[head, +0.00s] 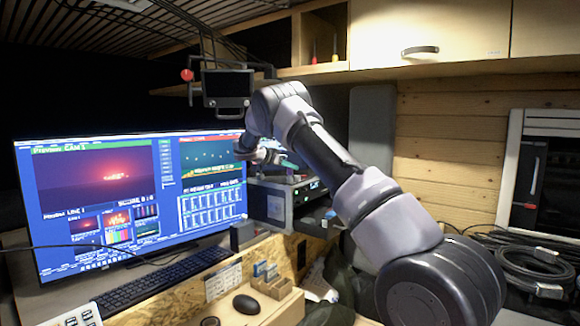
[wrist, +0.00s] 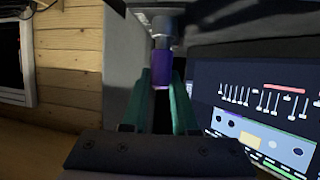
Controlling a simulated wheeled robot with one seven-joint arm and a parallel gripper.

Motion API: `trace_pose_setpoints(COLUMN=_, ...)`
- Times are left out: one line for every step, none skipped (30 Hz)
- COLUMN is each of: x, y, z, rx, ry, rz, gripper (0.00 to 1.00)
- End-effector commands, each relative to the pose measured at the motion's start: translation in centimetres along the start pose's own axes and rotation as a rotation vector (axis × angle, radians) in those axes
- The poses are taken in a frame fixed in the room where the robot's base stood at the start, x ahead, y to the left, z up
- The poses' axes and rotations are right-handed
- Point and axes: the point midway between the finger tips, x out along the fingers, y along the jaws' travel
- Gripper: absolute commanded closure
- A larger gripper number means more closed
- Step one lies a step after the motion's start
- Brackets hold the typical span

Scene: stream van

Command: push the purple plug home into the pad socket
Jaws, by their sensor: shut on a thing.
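The purple plug (wrist: 161,70) shows in the wrist view between the teal fingers of my gripper (wrist: 160,84), which is shut on it. A grey metallic cylinder (wrist: 163,30) runs on from the plug's far end, up to a pale part under a dark edge at the top. I cannot tell whether this is the pad socket, or how deep the plug sits. In the head view my gripper (head: 282,161) is in front of the equipment at the monitor's right edge. The plug is too small or hidden to make out there.
A large monitor (head: 120,200) stands left of my gripper. A grey equipment box (head: 272,203) is just below it. A small screen on a bracket (head: 228,88) hangs above. The desk holds a keyboard (head: 160,280) and a mouse (head: 246,304). Coiled cables (head: 530,262) lie at the right.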

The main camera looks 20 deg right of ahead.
Motion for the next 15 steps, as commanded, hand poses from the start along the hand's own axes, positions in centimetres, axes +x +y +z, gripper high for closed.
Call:
trace_pose_setpoints(x=0.04, y=0.0, z=0.12, rx=-0.001, ry=0.0, rz=0.0, gripper=1.0)
trace_pose_setpoints(x=0.07, y=0.0, z=0.18, rx=-0.001, ry=0.0, rz=0.0, gripper=1.0)
trace_pose_setpoints(x=0.1, y=0.0, z=0.26, rx=-0.001, ry=0.0, rz=0.0, gripper=1.0)
trace_pose_setpoints(x=0.13, y=0.0, z=0.32, rx=-0.001, ry=0.0, rz=0.0, gripper=1.0)
trace_pose_setpoints(x=0.15, y=0.0, z=0.38, rx=-0.001, ry=0.0, rz=0.0, gripper=1.0)
trace_pose_setpoints(x=0.18, y=0.0, z=0.46, rx=0.0, ry=0.0, rz=0.0, gripper=1.0)
trace_pose_setpoints(x=0.2, y=0.0, z=0.51, rx=0.0, ry=0.0, rz=0.0, gripper=1.0)
trace_pose_setpoints(x=0.23, y=0.0, z=0.57, rx=0.0, ry=0.0, rz=0.0, gripper=1.0)
trace_pose_setpoints(x=0.26, y=0.0, z=0.65, rx=0.0, ry=0.0, rz=0.0, gripper=1.0)
trace_pose_setpoints(x=0.28, y=-0.01, z=0.72, rx=0.0, ry=0.0, rz=0.0, gripper=1.0)
trace_pose_setpoints(x=0.31, y=-0.01, z=0.78, rx=0.0, ry=0.0, rz=0.0, gripper=1.0)
trace_pose_setpoints(x=0.34, y=-0.01, z=0.86, rx=0.0, ry=0.0, rz=0.0, gripper=1.0)
trace_pose_setpoints(x=0.37, y=-0.01, z=0.93, rx=0.0, ry=0.0, rz=0.0, gripper=1.0)
trace_pose_setpoints(x=0.39, y=-0.01, z=0.99, rx=0.0, ry=0.0, rz=-0.001, gripper=1.0)
trace_pose_setpoints(x=0.41, y=-0.01, z=1.01, rx=0.0, ry=0.0, rz=-0.001, gripper=0.69)
